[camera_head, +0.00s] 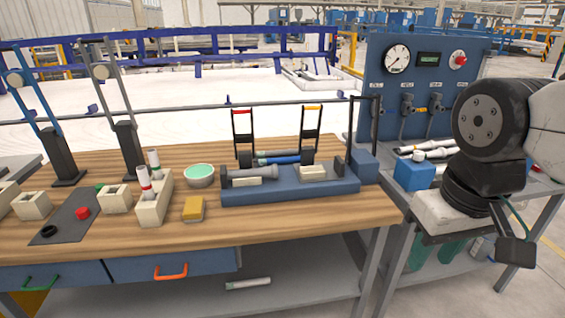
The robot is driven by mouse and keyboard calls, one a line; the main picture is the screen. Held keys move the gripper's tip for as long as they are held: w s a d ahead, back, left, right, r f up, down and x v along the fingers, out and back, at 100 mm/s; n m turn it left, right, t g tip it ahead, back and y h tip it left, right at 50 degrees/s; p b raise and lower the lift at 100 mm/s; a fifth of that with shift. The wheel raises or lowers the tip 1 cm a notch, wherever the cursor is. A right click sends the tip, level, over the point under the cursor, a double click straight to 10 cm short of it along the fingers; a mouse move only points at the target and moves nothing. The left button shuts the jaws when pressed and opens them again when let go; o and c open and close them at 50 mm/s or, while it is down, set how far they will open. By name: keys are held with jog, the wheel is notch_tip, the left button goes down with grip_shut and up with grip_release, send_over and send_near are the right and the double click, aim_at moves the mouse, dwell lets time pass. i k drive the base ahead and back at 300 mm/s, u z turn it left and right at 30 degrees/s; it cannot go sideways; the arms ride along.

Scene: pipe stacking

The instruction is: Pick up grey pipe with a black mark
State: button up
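A thick grey pipe (250,171) lies in the blue fixture (290,188) on the wooden bench; no black mark can be made out on it. Several light grey or white pipes (432,151) lie on the right bench, some with dark parts, too small to tell apart. A pale pipe (248,284) lies on the shelf under the wooden bench. My gripper (458,226) is at the right, in front of the right bench, apart from the pipes. Its fingers cannot be made out clearly.
A blue gauge panel (424,88) stands behind the right bench, with a blue box (413,174) near the pipes. The wooden bench (290,222) also holds a green-topped bowl (199,175), a yellow block (194,209) and tall stands at left. Its front right surface is clear.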

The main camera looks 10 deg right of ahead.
aim_at(262, 154)
jog(key=u, duration=0.45)
jog(key=i, duration=1.5)
jog(key=z, duration=0.45)
